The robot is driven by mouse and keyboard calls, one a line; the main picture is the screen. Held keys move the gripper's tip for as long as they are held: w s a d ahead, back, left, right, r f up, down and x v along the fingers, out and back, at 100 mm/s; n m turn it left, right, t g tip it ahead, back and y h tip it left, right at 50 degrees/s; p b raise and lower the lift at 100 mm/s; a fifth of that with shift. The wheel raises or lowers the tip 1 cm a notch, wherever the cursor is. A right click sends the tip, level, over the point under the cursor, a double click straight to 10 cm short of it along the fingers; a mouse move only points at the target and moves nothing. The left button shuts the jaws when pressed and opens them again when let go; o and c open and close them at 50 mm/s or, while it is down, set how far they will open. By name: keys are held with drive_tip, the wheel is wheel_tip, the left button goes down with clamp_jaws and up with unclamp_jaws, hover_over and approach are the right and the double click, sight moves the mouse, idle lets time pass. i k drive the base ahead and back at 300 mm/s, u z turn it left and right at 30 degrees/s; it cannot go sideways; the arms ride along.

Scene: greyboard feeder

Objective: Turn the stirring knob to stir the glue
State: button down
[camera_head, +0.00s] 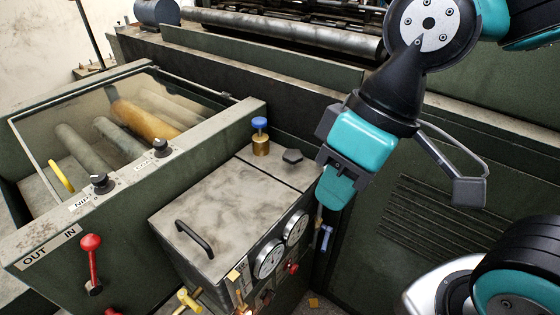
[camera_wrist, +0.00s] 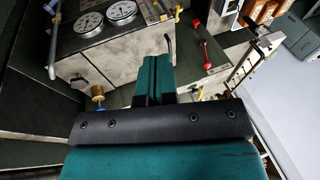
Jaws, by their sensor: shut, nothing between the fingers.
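No label in view names the stirring knob. A dark, lobed knob (camera_head: 292,156) sits on the top of the grey metal box (camera_head: 215,205), near its far right corner. A blue-capped brass fitting (camera_head: 260,124) stands behind it; its brass part shows in the wrist view (camera_wrist: 97,90). My gripper (camera_head: 332,190) points down to the right of the box, apart from the dark knob. In the wrist view its teal fingers (camera_wrist: 155,72) are together and empty.
The box has a black handle (camera_head: 194,238) on top and gauges (camera_head: 269,259) on its front. To the left, a panel carries black knobs (camera_head: 102,183), one marked NIP, and a red lever (camera_head: 91,262). Rollers (camera_head: 140,120) lie behind it. A vented green panel (camera_head: 445,220) is at right.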

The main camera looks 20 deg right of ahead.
sight(289, 156)
drive_tip(key=z, duration=0.05)
drive_tip(key=k, duration=0.5)
drive_tip(key=u, duration=1)
drive_tip(key=i, duration=0.75)
